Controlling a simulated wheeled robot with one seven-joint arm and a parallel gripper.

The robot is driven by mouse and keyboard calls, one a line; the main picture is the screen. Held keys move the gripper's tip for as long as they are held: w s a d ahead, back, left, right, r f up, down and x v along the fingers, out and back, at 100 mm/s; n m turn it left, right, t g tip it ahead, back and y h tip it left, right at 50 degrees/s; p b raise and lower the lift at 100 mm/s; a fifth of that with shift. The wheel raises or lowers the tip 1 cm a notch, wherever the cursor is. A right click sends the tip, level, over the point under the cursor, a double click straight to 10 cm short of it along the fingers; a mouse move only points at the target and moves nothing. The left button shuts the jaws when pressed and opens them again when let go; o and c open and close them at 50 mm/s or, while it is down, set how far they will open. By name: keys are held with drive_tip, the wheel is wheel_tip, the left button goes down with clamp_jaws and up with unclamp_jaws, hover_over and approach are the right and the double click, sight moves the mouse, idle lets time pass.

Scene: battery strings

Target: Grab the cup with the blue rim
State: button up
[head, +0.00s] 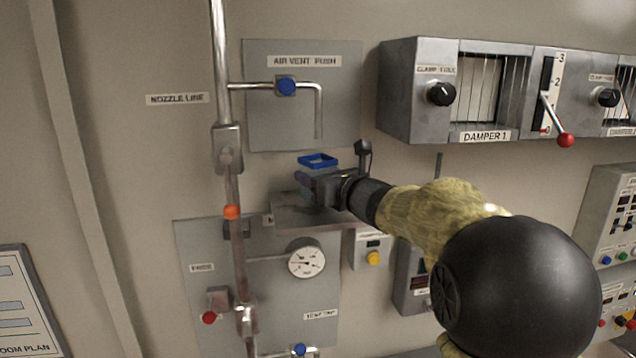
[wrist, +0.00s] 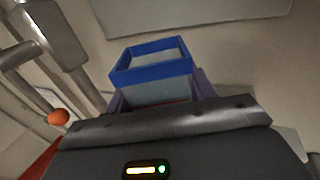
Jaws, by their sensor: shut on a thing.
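The cup with the blue rim (head: 318,160) is at a small metal shelf (head: 290,212) on the wall, below the air vent panel. In the wrist view the cup (wrist: 153,62) shows a square blue rim and a pale grey body, upright. My gripper (head: 318,184) reaches in from the right and is shut on the cup, with a finger on each side of its body below the rim. The lower part of the cup is hidden behind my gripper. I cannot tell whether its base touches the shelf.
A vertical pipe with an orange knob (head: 231,212) runs just left of the shelf. A bent spout (head: 319,110) hangs above the cup. A pressure gauge (head: 306,258) is below, and the damper box (head: 420,90) juts out at the upper right.

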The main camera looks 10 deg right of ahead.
drive_tip(key=shift+s+d+r+b, duration=0.15)
drive_tip(key=shift+r+b, duration=0.2)
drive_tip(key=shift+r, duration=0.25)
drive_tip(key=shift+s+r+b, duration=0.15)
drive_tip(key=shift+r+b, duration=0.15)
drive_tip(key=shift+r, duration=0.3)
drive_tip(key=b+v, duration=0.7)
drive_tip(key=v, duration=1)
drive_tip(key=shift+s, duration=0.2)
drive_tip(key=shift+w, duration=0.1)
